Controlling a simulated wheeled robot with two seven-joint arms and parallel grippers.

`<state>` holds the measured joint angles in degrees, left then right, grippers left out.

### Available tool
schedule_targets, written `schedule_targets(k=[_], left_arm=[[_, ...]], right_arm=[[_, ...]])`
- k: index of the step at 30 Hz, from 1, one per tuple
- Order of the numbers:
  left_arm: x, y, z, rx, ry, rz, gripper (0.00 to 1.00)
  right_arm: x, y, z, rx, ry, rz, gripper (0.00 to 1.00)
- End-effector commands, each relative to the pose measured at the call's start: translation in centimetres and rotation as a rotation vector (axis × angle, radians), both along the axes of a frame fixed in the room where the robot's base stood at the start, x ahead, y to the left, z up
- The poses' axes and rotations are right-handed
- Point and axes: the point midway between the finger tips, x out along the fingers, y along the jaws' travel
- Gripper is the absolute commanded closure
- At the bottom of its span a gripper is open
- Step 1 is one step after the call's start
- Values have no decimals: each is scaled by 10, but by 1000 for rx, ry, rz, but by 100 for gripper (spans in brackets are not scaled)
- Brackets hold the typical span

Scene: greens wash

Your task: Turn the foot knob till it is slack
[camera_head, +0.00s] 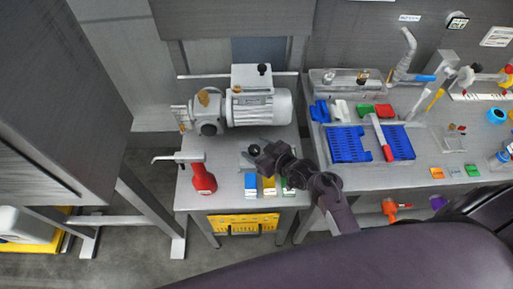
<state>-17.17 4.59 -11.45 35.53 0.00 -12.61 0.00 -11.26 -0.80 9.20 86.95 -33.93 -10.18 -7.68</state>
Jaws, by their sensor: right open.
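My right gripper (262,158) is over the small steel table (222,160), in front of the grey motor-driven machine (262,108). Its arm comes in from the lower right. The gripper is open, and I see nothing held in it. A small dark round knob (254,149) shows right at the fingertips; I cannot tell whether they touch it or whether it is the foot knob. Another black knob (263,69) stands on top of the machine's box, apart from the gripper. My left gripper is not in view.
A red-bodied tool (203,180) stands on the table's left. Blue, yellow and green blocks (268,185) lie just below the gripper. A steel bench (437,147) at right carries blue trays (347,144), a red-handled tool (382,140) and taps. A grey cabinet (60,90) stands at left.

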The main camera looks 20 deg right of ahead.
Motion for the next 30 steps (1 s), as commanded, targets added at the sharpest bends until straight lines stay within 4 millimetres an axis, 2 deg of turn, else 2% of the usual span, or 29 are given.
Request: schedule_targets(k=[7,17,23,30], left_arm=[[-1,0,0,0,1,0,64],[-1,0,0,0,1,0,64],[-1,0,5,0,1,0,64],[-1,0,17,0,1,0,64]], right_arm=[[1,0,0,0,0,0,43],[0,0,0,0,1,0,86],[0,2,1,2,2,-45,86],[0,4,2,4,2,-226,86]])
